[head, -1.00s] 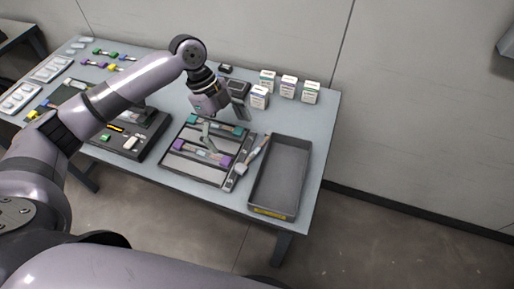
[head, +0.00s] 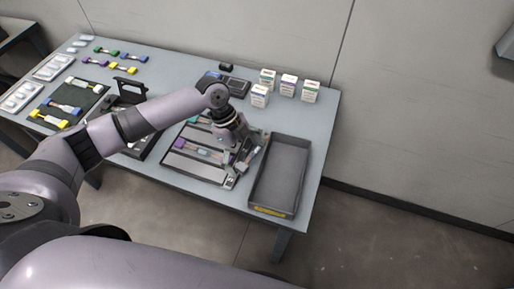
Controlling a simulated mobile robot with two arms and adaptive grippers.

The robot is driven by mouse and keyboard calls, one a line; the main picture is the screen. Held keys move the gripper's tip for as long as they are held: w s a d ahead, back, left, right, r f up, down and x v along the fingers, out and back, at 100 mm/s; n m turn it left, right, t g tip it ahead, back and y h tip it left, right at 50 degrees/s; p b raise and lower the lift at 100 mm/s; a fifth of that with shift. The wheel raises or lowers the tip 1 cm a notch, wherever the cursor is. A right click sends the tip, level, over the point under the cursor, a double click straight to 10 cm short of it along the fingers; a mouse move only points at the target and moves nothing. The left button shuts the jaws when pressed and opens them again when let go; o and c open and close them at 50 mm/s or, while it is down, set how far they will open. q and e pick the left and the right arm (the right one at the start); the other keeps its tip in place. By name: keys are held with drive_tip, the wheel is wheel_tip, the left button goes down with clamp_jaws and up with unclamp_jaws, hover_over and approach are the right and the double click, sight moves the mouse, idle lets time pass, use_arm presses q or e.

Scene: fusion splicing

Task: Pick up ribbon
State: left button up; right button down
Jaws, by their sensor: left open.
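My left gripper (head: 236,163) is open and points down over the right side of a dark tray (head: 178,164) on the table. Inside the tray lies a ribbon piece with a purple end (head: 180,144) and a teal part, just left of the gripper. Another teal-ended ribbon piece (head: 197,119) lies at the tray's back, partly hidden by my arm. A slim pale tool-like item (head: 254,152) is close beside the fingers on the right. Whether the fingers touch anything cannot be told. My right gripper is not in view.
An empty grey bin (head: 280,172) stands right of the tray. Small white boxes (head: 288,84) stand at the back. More coloured ribbon pieces (head: 62,106) lie on a dark mat at the left. A dark splicer-like device (head: 130,95) is partly behind my arm.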

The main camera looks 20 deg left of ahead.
use_arm(q)
drive_tip(key=shift+c, duration=0.5)
drive_tip(key=shift+s+f, duration=0.1)
drive_tip(key=shift+s, duration=0.15)
drive_tip(key=c, duration=1.3)
drive_tip(key=shift+c, duration=0.5)
